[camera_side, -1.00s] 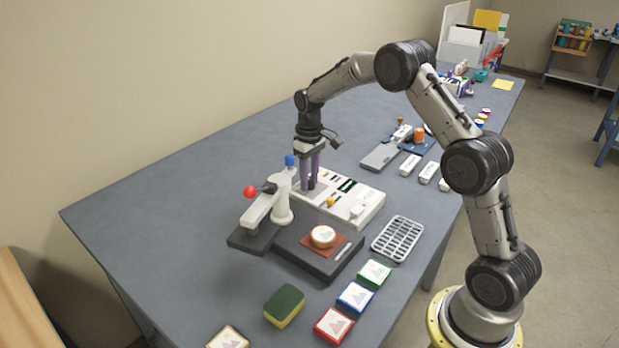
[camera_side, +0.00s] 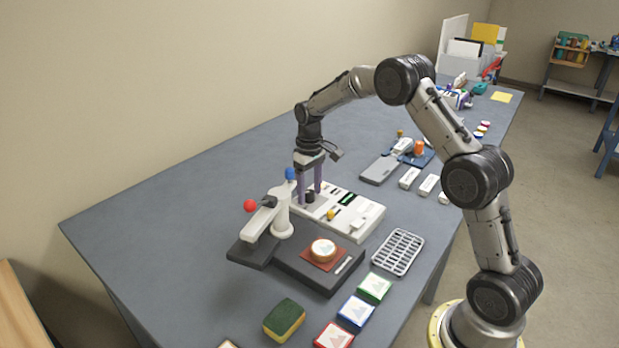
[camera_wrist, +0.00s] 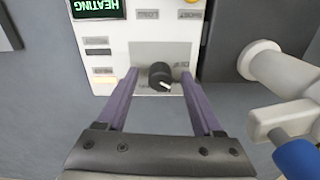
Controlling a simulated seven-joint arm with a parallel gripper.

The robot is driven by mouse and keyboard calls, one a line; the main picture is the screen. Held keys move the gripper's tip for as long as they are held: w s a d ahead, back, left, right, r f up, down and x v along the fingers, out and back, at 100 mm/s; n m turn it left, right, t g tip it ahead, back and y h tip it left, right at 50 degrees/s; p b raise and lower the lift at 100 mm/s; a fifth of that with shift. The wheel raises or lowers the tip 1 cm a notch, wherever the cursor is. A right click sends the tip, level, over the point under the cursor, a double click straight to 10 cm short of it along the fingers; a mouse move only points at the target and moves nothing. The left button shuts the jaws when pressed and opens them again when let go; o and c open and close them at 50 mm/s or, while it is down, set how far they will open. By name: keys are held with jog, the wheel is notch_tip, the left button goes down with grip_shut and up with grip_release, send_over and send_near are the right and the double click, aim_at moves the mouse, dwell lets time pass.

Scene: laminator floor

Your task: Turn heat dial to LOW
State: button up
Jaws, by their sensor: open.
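The heat dial is a small black knob (camera_wrist: 160,76) with a white pointer mark, on a grey patch of the white control panel (camera_wrist: 158,47). In the wrist view the pointer is toward the lower right; the nearby labels are upside down and too blurred to read surely. My gripper (camera_wrist: 160,78) is open, with one purple finger on each side of the knob and a visible gap to both. In the side view my gripper (camera_side: 309,187) points down at the panel's far left end, and the dark knob (camera_side: 309,197) shows between the fingers.
Close by stands a white lever press with a red ball (camera_side: 250,205) and a blue knob (camera_side: 290,173). A grey wire rack (camera_side: 398,252) lies in front; the table's left side is clear.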

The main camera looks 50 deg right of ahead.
notch_tip(320, 180, up, 14)
jog(key=shift+f, duration=0.2)
dwell(0.4)
notch_tip(320, 180, up, 9)
jog(key=t, duration=0.2)
send_over(308, 192)
jog(key=s+a, duration=0.3)
jog(key=a, duration=0.1)
jog(key=s+a+r+n+t, duration=0.1)
jog(key=s+a+r, duration=0.2)
jog(key=s, duration=0.3)
jog(key=s+a+r+n+t, duration=0.1)
jog(key=s+a+r, duration=0.2)
jog(key=s, duration=0.3)
jog(key=s+a+f+t, duration=0.1)
jog(key=s+a+f, duration=0.2)
jog(key=s, duration=0.9)
jog(key=s+a+f+m, duration=0.1)
jog(key=s+f, duration=0.5)
jog(key=f, duration=0.2)
jog(key=shift+f+t, duration=0.15)
jog(key=shift+t, duration=0.15)
